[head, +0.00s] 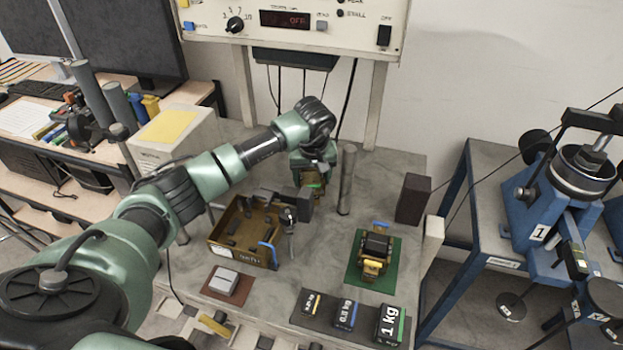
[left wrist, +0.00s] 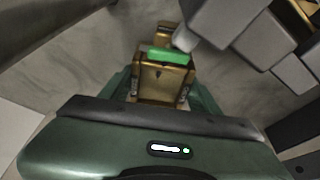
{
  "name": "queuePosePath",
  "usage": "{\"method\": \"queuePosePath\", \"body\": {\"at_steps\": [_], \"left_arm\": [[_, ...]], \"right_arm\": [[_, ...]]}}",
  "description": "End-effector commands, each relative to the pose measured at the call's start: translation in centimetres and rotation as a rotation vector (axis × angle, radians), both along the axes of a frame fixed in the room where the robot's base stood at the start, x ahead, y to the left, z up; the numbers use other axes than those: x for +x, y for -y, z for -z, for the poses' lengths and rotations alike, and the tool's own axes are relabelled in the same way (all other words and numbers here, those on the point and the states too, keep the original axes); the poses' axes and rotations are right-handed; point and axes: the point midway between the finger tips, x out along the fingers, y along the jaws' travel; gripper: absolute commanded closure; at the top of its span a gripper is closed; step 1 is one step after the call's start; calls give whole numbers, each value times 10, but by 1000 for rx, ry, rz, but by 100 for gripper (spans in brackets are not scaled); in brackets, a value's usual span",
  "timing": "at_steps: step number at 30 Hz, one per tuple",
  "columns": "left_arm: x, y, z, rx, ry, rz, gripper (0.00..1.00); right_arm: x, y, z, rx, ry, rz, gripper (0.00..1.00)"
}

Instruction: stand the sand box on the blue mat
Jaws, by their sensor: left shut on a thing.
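My left gripper (head: 314,176) is shut on a gold-brown box with a green strip on top (left wrist: 165,78). I take this to be the sand box; its lower part (head: 316,190) shows under the gripper in the head view. The gripper is behind and right of the gold tray, beside a grey post. I cannot tell whether the box touches the bench. I see no blue mat in these frames. A green mat (head: 353,275) at front right carries a gold and black device (head: 374,250) with a blue strip. My right gripper is not in view.
The gold tray (head: 222,254) holds dark parts. A grey upright post (head: 347,182) and a dark block (head: 413,198) stand behind the green mat. A brown mat (head: 213,292) bears a grey block. Labelled weights (head: 391,325) lie at the front. A control panel (head: 297,22) overhangs the back.

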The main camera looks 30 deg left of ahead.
Motion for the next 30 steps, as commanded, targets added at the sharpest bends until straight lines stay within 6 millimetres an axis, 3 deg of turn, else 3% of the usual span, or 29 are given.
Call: {"method": "queuePosePath", "body": {"at_steps": [2,3,5,19,22,24,30], "left_arm": [[-4,2,9,-2,-14,1,96],[-6,2,11,-1,-20,2,35],[-6,2,12,-2,-22,2,19],[-4,2,1,-2,-14,1,16],[-4,2,-12,-2,-13,3,16],[-5,3,-19,0,-7,3,16],[-14,10,-64,2,-5,4,16]], "right_arm": [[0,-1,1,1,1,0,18],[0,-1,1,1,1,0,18],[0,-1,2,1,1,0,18],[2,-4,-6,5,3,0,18],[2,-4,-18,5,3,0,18],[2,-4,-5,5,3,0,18],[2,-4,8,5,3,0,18]]}}
